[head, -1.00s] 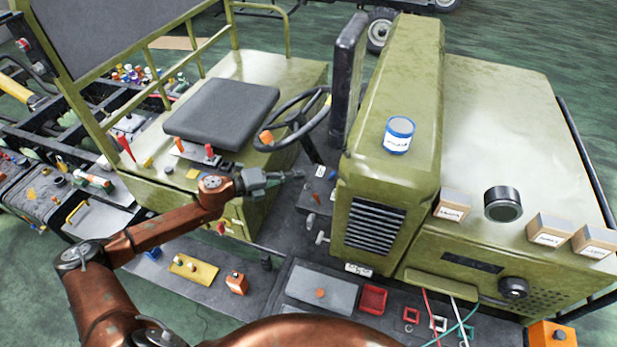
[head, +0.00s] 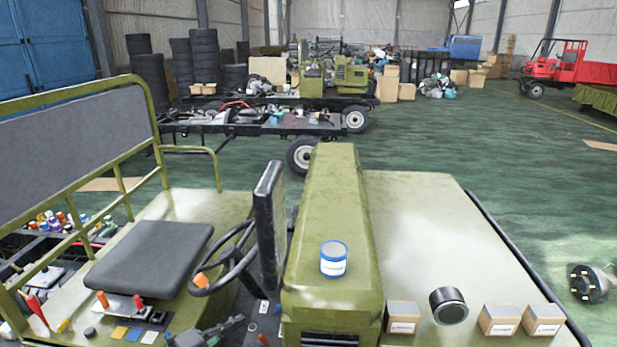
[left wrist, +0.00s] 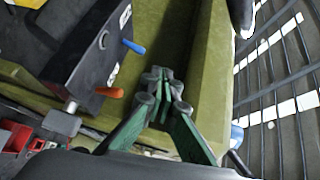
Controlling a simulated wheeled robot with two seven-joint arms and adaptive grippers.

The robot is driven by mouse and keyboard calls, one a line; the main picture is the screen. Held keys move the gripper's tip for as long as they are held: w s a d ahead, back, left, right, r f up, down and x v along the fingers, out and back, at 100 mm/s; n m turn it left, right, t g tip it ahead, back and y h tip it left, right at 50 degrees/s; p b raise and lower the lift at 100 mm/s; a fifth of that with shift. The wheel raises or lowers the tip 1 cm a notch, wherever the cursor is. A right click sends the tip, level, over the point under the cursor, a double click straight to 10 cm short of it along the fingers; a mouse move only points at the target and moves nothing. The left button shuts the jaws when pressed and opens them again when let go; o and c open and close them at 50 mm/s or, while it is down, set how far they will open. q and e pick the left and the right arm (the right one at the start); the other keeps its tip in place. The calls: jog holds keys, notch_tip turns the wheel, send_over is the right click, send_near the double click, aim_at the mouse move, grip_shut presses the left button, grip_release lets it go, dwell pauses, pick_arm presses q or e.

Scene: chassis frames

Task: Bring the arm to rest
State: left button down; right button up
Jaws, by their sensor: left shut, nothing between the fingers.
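My left gripper (head: 222,332) shows only in part at the bottom edge of the head view, below the steering wheel (head: 225,262). In the left wrist view its green fingers (left wrist: 162,82) come together and are shut and empty. A green surface lies behind them. The rest of my left arm is out of the head view. My right gripper is not in view.
The green vehicle has a black seat (head: 150,258), a hood and a blue can (head: 334,260) on it. Small boxes (head: 403,317) stand at right. In the wrist view, a dark box with an orange lever (left wrist: 110,92) and a blue lever (left wrist: 134,46) lies left of the fingers.

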pick_arm(q)
jog(key=s+a+f+n+g+y, duration=0.1)
jog(key=s+a+f+n+y, duration=0.45)
jog(key=f+n, duration=0.3)
jog(key=s+a+f+n+y, duration=0.45)
jog(key=s+f+n, duration=0.25)
jog(key=n, duration=0.3)
jog(key=s+a+f+n+g+y, duration=0.1)
jog(key=s+f+n+g, duration=0.35)
jog(key=s, duration=0.75)
jog(key=s+a+f+n+g, duration=0.1)
jog(key=s+f+n+g, duration=0.4)
jog(key=s, duration=0.7)
notch_tip(320, 180, down, 39)
jog(key=s+d+m+b, duration=0.1)
jog(key=s+m+b, duration=0.15)
jog(key=b, duration=0.55)
jog(key=s+f+b, duration=0.3)
jog(key=s+f, duration=0.6)
jog(key=f, duration=0.3)
jog(key=s+f+g+b, duration=0.1)
jog(key=s+f+b, duration=0.2)
jog(key=s+f, duration=0.7)
jog(key=shift+d+f+m+h, duration=0.15)
jog(key=shift+f+m+h, duration=0.3)
jog(key=shift+f, duration=0.4)
